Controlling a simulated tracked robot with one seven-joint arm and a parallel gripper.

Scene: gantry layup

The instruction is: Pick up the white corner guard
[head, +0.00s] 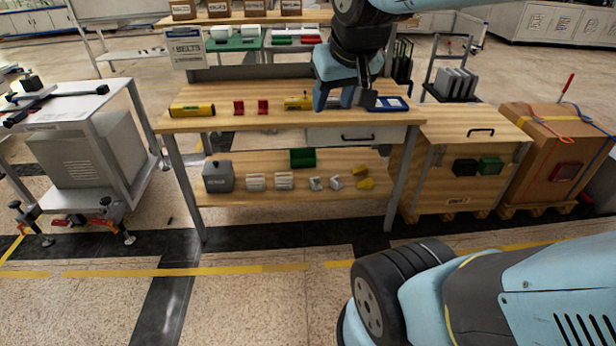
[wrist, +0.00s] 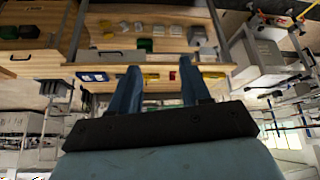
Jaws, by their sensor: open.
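Two small whitish angled pieces that look like corner guards lie on the bench's lower shelf in the head view, a left one (head: 316,184) and a right one (head: 336,183). They lie apart, between pale ribbed blocks (head: 284,181) and yellow pieces (head: 366,184). In the wrist view this shelf appears upside down and the small pieces are hard to tell apart. My gripper (head: 343,102) is open and empty near the bench top, above and apart from the shelf. Its two blue fingers also show in the wrist view (wrist: 159,68).
The wooden bench top (head: 240,122) carries yellow levels (head: 192,110), red pieces (head: 263,107) and a blue frame (head: 388,104). A green bin (head: 303,158) and grey box (head: 218,176) stand on the lower shelf. A wooden crate (head: 455,190) stands right. Floor before the bench is clear.

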